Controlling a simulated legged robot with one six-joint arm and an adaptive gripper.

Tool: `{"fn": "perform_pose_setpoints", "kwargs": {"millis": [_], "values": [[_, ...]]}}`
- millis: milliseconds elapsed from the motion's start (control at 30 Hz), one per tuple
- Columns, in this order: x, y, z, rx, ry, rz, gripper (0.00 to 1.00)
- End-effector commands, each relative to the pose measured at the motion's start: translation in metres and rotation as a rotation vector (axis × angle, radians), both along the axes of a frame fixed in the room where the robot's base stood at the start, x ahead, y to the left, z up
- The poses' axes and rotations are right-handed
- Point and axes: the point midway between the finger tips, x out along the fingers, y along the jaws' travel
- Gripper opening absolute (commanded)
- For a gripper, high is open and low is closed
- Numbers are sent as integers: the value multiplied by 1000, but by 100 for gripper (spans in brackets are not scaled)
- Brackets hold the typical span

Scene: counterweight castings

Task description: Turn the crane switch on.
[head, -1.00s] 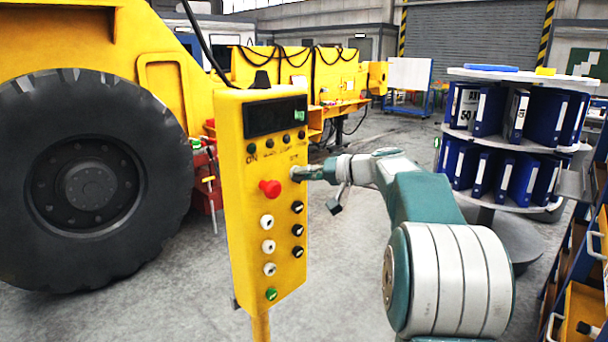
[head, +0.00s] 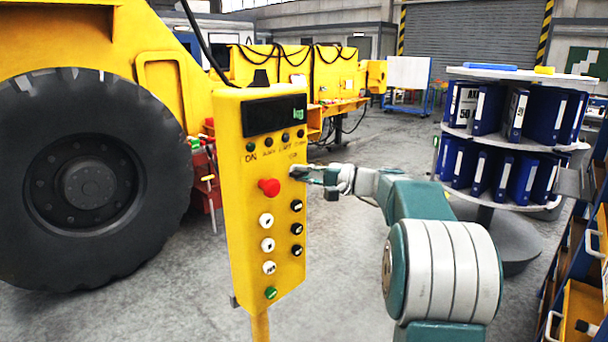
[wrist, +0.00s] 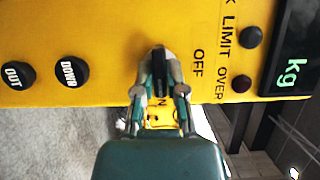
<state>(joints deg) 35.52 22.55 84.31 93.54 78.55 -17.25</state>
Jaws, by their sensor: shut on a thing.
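The yellow control box (head: 262,215) stands upright on a post in front of me. The crane switch (wrist: 159,72) is a small dark knob on its face, between an OFF label (wrist: 198,63) and a partly hidden ON label in the wrist view. My gripper (head: 300,173) reaches in from the right at the box's upper right. Its fingers (wrist: 159,85) are shut around the knob in the wrist view, which hides most of it. The display (head: 275,115) shows green "kg" at its right end.
A red mushroom button (head: 269,187) sits close left of my gripper. White buttons (head: 267,245) and black buttons (head: 297,229) lie below. A large tyre (head: 90,190) is at left, a binder carousel (head: 510,140) at right.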

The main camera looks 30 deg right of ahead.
Motion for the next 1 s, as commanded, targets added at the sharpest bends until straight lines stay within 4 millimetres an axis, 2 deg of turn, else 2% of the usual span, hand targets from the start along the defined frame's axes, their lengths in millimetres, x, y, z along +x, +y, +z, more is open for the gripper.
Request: {"fn": "perform_pose_setpoints", "kwargs": {"millis": [467,500,567,600,1000], "values": [[2,-1,-4,17,13,-5,0],[2,-1,-4,17,13,-5,20],[2,-1,-4,16,12,-5,47],[2,-1,-4,16,12,-5,50],[1,0,-1,14,6,-2,50]]}}
